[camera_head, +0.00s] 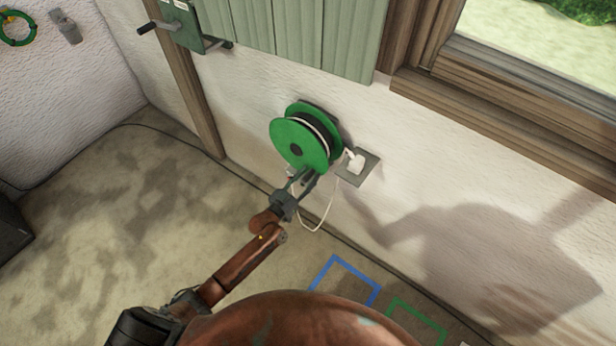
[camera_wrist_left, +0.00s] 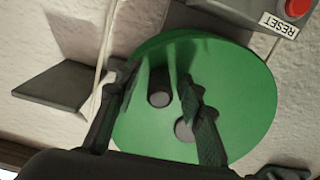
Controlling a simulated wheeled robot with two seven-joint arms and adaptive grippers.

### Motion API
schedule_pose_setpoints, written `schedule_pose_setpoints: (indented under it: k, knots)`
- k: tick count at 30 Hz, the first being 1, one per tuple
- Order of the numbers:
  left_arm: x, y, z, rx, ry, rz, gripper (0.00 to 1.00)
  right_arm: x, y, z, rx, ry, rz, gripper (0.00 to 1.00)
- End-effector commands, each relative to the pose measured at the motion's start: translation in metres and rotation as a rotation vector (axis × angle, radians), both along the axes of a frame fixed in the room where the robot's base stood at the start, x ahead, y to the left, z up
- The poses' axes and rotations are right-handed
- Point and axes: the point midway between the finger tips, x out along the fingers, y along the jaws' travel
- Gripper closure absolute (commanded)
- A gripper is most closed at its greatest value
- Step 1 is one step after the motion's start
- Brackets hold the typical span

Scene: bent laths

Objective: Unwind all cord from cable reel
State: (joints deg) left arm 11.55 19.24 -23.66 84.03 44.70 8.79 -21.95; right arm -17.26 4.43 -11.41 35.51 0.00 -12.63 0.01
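The green cable reel (camera_head: 290,135) is mounted on the white wall, with a dark, pale-edged band between its two discs. In the left wrist view, its green face (camera_wrist_left: 240,95) has a dark knob (camera_wrist_left: 160,98) and a grey hub (camera_wrist_left: 184,130). My left gripper (camera_head: 303,176) is at the reel's lower edge in the head view. In the left wrist view, its fingers (camera_wrist_left: 156,80) are spread, with the knob between them; I cannot tell whether they touch it. A white cord (camera_head: 326,212) hangs in a loop below the reel near a white plug (camera_head: 355,161). My right gripper is not in view.
A grey wall plate (camera_head: 367,168) is right of the reel. A box with a red RESET button (camera_wrist_left: 298,8) shows in the left wrist view. A green crank box (camera_head: 180,25) hangs upper left. Blue (camera_head: 335,262) and green (camera_head: 418,312) outlines mark the floor. Left floor is mostly clear.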

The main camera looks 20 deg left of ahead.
Motion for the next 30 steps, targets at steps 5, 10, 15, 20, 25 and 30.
schedule_pose_setpoints:
  k: [5, 10, 15, 20, 25, 30]
  knots:
    - [0.0003, 0.0001, -0.0004, 0.0, 0.001, 0.0, 0.64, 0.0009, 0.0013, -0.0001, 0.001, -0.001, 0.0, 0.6]
    - [0.0003, 0.0001, -0.0004, 0.0, 0.001, 0.0, 0.72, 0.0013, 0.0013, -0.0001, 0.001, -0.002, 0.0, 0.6]
    - [0.0002, 0.0002, -0.0005, 0.0, 0.001, 0.0, 0.83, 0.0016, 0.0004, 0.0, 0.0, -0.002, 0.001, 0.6]
    - [0.0001, 0.0003, -0.0005, 0.0, 0.001, 0.0, 0.94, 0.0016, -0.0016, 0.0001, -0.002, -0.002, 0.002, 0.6]
    - [0.0, 0.0004, -0.0005, 0.0, 0.001, 0.001, 1.0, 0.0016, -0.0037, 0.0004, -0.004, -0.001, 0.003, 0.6]
    - [0.0, 0.0004, -0.0006, 0.0, 0.001, 0.001, 1.0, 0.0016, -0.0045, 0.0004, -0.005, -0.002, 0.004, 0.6]
